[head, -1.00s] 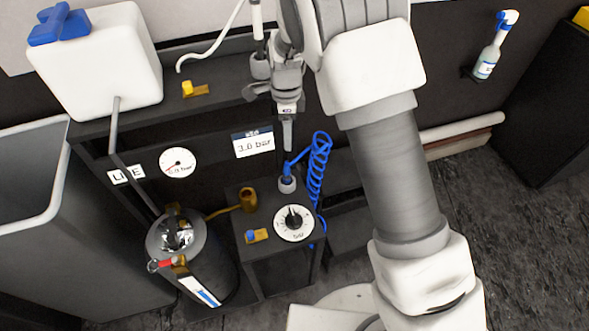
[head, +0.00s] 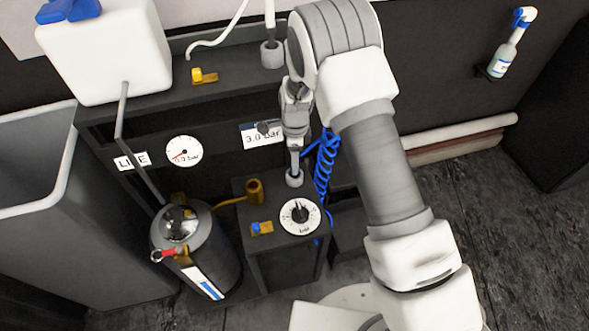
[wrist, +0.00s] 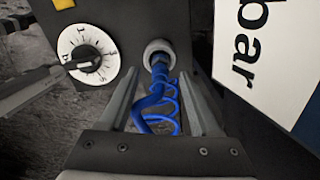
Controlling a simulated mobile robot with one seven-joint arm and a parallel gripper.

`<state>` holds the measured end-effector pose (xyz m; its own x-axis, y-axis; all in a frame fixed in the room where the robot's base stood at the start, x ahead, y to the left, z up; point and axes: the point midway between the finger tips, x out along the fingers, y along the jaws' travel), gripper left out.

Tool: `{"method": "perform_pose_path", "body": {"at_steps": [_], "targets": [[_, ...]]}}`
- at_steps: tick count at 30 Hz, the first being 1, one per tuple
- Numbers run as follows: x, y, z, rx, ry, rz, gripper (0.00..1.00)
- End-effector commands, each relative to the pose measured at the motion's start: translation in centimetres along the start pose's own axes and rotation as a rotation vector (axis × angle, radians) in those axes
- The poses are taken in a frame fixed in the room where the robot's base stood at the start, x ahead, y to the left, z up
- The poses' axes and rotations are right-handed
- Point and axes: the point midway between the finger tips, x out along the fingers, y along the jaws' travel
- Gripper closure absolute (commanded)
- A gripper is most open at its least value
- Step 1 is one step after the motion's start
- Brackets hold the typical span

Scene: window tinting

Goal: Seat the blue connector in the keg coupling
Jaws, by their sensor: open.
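The blue connector (wrist: 158,65) stands in a grey round holder (wrist: 153,46) on the dark box, with a blue coiled hose (wrist: 157,112) running from it. My gripper (wrist: 159,82) is open, with one finger on each side of the connector and hose. In the head view my gripper (head: 295,165) reaches down over the holder and hides most of the connector. A brass cup-shaped fitting (head: 254,188), likely the keg coupling, stands to the left on a brass pipe coming from the keg (head: 197,250). The cup looks empty.
A dial (head: 300,216) and a small brass valve with a blue handle (head: 261,228) sit in front on the box. A 3.0 bar sign (head: 262,138) stands close behind. A shelf carries a white tank (head: 107,50). A grey bin (head: 38,165) is at left.

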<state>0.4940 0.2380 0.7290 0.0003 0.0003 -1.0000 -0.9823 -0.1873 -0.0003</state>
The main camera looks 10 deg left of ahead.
Motion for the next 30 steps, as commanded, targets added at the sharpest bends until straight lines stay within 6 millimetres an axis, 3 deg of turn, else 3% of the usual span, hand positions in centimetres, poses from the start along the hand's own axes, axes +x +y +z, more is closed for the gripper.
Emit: {"method": "perform_pose_path", "body": {"at_steps": [3,6,13,23,30], "targets": [[2.2,0.1,0.1,0.001,0.001,0.003,0.36],[3.1,0.0,0.1,0.001,0.0,0.001,0.36],[3.1,0.0,0.1,0.001,0.0,0.0,0.38],[3.1,0.0,0.1,0.001,0.0,0.0,0.97],[3.1,0.0,0.1,0.001,0.0,0.0,1.0]]}}
